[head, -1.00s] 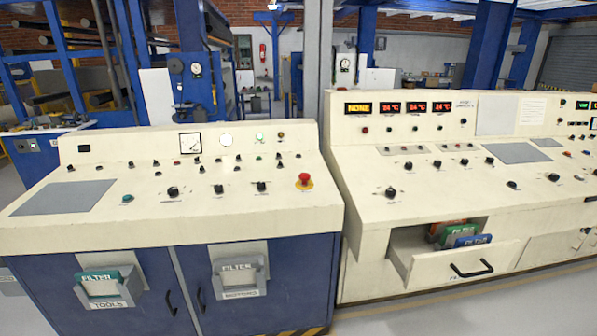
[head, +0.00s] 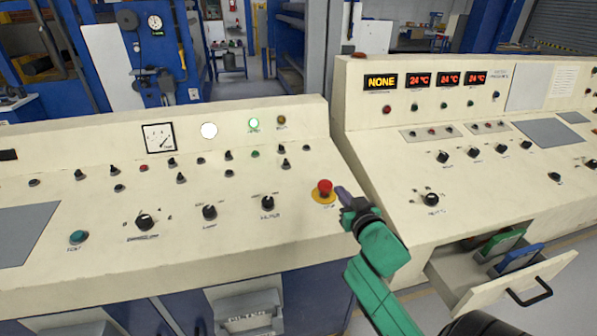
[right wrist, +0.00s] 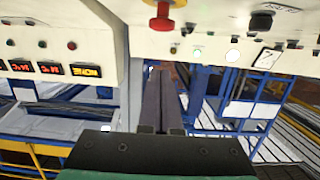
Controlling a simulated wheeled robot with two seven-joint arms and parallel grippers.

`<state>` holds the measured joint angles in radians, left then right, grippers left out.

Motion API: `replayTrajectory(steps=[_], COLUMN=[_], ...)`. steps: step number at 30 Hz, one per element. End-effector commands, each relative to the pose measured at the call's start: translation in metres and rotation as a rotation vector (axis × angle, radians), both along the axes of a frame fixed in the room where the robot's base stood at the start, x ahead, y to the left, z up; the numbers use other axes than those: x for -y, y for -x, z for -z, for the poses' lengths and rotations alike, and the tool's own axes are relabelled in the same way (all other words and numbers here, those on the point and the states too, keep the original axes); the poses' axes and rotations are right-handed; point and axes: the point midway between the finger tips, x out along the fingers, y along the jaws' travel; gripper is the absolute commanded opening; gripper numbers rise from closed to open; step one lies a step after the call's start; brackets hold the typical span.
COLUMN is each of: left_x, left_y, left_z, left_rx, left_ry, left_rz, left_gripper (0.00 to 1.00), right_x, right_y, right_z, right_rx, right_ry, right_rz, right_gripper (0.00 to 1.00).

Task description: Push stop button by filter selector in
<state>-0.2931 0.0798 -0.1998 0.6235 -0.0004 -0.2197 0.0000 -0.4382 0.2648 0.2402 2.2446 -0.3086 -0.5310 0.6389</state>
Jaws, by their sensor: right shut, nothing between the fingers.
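The red mushroom stop button (head: 325,186) on a yellow base stands near the right edge of the left cream console (head: 200,240). It also shows at the top of the right wrist view (right wrist: 161,20). A black selector knob (head: 268,203), its label too blurred to read surely, sits left of the button. My right gripper (head: 341,191) is shut and empty, its tips just right of the button in the head view. In the right wrist view its closed fingers (right wrist: 160,78) show a gap from the button. I cannot tell from the head view whether they touch.
The right console (head: 400,205) stands beside the left one, with lit displays (head: 420,80) and an open drawer (head: 490,280) holding green and blue filters. Knobs, including a teal button (head: 78,237), cover the left console. A narrow gap separates the consoles.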

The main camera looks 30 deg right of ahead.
Motion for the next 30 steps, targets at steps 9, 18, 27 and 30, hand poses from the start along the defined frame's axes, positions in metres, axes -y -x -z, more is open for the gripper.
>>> replayTrajectory(steps=[9,18,27,30], left_x=[-0.001,-0.001,0.000,0.000], left_y=[0.014,0.010,0.004,0.005], left_z=[0.001,-0.007,-0.017,-0.014], left_rx=[-0.021,-0.017,-0.007,-0.007], left_ry=[-0.002,-0.002,-0.001,-0.001], left_rz=[0.000,0.000,0.000,0.000], left_gripper=[0.50,0.50,0.50,0.50], right_x=[0.000,0.012,0.034,0.033], right_y=[0.001,-0.034,-0.096,-0.095], right_z=[-0.006,-0.003,0.007,0.032], right_rx=[0.011,0.012,0.012,0.008], right_ry=[0.002,0.003,0.003,-0.002], right_rz=[0.001,0.001,0.001,0.002], right_gripper=[0.00,0.00,0.00,0.00])
